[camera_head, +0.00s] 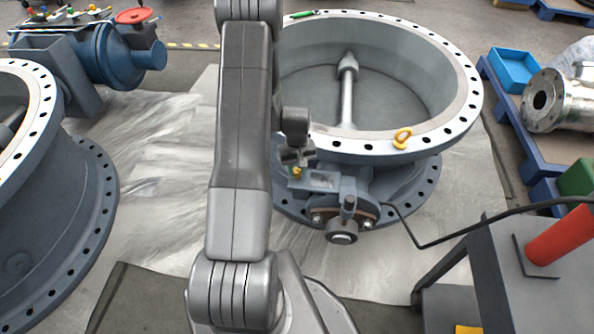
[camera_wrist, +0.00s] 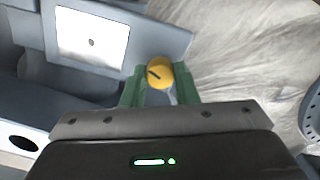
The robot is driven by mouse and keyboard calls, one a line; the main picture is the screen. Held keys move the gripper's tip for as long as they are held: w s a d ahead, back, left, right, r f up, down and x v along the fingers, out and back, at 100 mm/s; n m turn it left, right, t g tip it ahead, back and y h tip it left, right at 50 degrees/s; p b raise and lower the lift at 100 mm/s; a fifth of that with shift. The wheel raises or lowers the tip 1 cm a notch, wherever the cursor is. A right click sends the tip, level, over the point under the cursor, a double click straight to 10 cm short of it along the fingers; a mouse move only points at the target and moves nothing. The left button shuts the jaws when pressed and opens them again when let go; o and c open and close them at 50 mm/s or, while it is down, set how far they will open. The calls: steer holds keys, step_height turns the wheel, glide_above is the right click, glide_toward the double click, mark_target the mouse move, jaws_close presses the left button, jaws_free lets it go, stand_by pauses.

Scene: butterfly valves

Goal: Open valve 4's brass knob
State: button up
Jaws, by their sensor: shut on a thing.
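The brass knob (camera_wrist: 160,73) shows in the wrist view as a round yellow knob with a dark slot across its face. It sits between the two green fingertips of my gripper (camera_wrist: 160,88), which is shut on it. In the head view the knob (camera_head: 297,172) is a small yellow spot just below my gripper (camera_head: 296,158), on the actuator box at the front of the large grey butterfly valve (camera_head: 462,112). A white plate (camera_wrist: 92,40) is beside the knob in the wrist view. No number for the valve is readable.
A second large grey valve (camera_head: 60,190) stands at left. Bare metal floor sheet (camera_head: 150,175) lies between the valves.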

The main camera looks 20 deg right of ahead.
mark_target(297, 170)
steer(key=shift+n+b, duration=0.45)
steer(key=shift+n, duration=1.35)
steer(key=o, duration=1)
step_height(297, 170, up, 14)
steer(key=p, duration=0.2)
steer(key=shift+p, duration=0.3)
steer(key=shift+f, duration=0.2)
